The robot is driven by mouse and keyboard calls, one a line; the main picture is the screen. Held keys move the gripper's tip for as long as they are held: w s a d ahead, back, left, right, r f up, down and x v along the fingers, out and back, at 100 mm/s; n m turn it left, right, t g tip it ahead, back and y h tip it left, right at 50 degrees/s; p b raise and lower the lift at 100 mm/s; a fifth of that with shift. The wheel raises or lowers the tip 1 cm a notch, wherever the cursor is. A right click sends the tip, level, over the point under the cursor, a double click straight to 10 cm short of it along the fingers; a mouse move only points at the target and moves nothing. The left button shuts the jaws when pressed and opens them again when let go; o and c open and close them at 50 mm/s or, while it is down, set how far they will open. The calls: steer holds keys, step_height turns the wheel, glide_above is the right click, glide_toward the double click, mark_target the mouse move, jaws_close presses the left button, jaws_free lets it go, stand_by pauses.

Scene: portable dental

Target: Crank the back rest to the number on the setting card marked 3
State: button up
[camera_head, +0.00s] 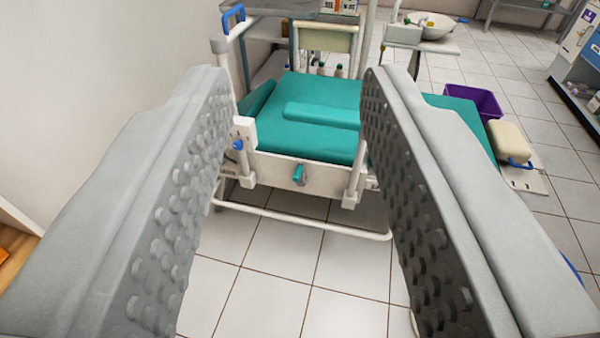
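My gripper (297,95) is open and empty, its two grey studded fingers wide apart on either side of the view. Beyond and between the fingers stands a chair or couch with teal pads (310,143) on a white frame. A white panel (275,171) at its near end carries a small teal knob or handle (299,174), apart from the fingers. A white box with a blue knob (238,145) is at the panel's left, beside the left fingertip. I cannot make out a setting card marked 3 or any readable number. The right finger hides part of the couch.
A purple bin (474,102) and a cream cushion-like block (508,143) are at the right. A basin (433,26) stands behind. A shelf unit (577,55) is at the far right. A white wall is at the left. Tiled floor (291,290) in front is clear.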

mark_target(296, 180)
stand_by(0.3)
steer(key=shift+o, duration=0.7)
steer(key=w+a+f+m, duration=0.2)
steer(key=w+f, duration=0.9)
steer(key=w, duration=0.4)
steer(key=w+a+f+m, duration=0.1)
steer(key=w+f, duration=0.9)
steer(key=w, duration=0.5)
steer(key=w+a+f+m+h, duration=0.1)
steer(key=w+f, duration=0.3)
steer(key=f, duration=0.5)
steer(key=w+f+m+h, duration=0.1)
steer(key=w+f, duration=0.2)
steer(key=f, duration=0.6)
step_height(296, 180, down, 21)
steer(key=s+h, duration=0.2)
steer(key=h, duration=0.1)
steer(key=x, duration=1.1)
steer(key=a+x, duration=0.1)
steer(key=x, duration=0.5)
steer(key=shift+w, duration=0.45)
jaws_close()
